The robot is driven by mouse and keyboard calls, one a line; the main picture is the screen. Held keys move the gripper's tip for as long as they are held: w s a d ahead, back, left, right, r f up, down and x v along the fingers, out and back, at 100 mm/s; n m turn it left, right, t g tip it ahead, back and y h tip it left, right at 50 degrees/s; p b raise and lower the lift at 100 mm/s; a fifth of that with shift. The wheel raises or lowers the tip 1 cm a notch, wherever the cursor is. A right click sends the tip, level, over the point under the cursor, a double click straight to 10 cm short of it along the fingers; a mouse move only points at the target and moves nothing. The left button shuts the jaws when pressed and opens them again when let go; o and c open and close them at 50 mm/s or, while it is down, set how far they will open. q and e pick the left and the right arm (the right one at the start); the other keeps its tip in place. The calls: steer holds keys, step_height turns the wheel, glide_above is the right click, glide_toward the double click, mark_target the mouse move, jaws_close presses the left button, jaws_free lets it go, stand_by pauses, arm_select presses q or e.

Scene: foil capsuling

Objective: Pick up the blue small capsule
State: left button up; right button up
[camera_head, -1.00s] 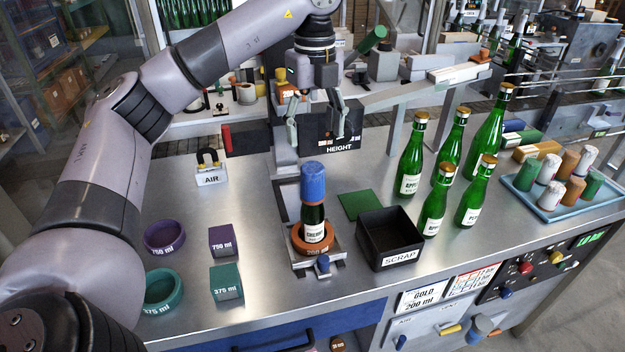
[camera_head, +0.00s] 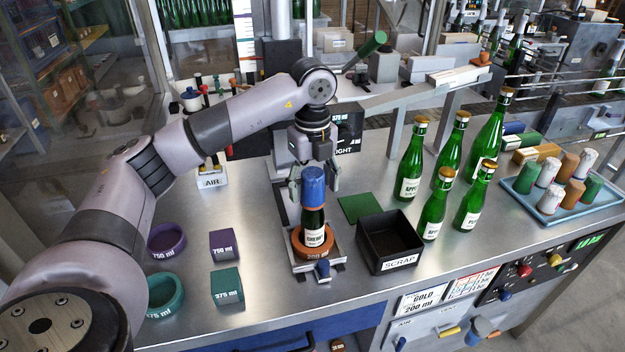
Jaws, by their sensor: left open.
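The blue small capsule (camera_head: 313,187) sits over the top of a small dark bottle (camera_head: 313,226). The bottle stands upright in an orange ring (camera_head: 313,251) marked 200 ml, on a small metal fixture. My left gripper (camera_head: 314,194) points down over the capsule, with its open fingers to the left and right of it. I cannot tell whether the fingers touch the capsule. My right gripper is not in view.
A black SCRAP bin (camera_head: 390,241) and a green pad (camera_head: 362,207) are right of the fixture. Several green bottles (camera_head: 433,216) and a blue tray (camera_head: 549,208) of capsules stand further right. Purple and teal rings and blocks (camera_head: 227,287) lie left.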

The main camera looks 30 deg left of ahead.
mark_target(313, 173)
arm_select(q)
steer(key=shift+f, duration=0.3)
steer(key=shift+c, duration=0.4)
steer(key=c, duration=0.7)
steer(key=shift+r, duration=0.15)
steer(key=shift+r, duration=0.35)
step_height(313, 173, up, 5)
steer(key=shift+r+b, duration=0.2)
steer(key=shift+b, duration=0.6)
step_height(313, 173, up, 14)
steer(key=shift+f+p, duration=0.15)
steer(key=shift+p, duration=1.05)
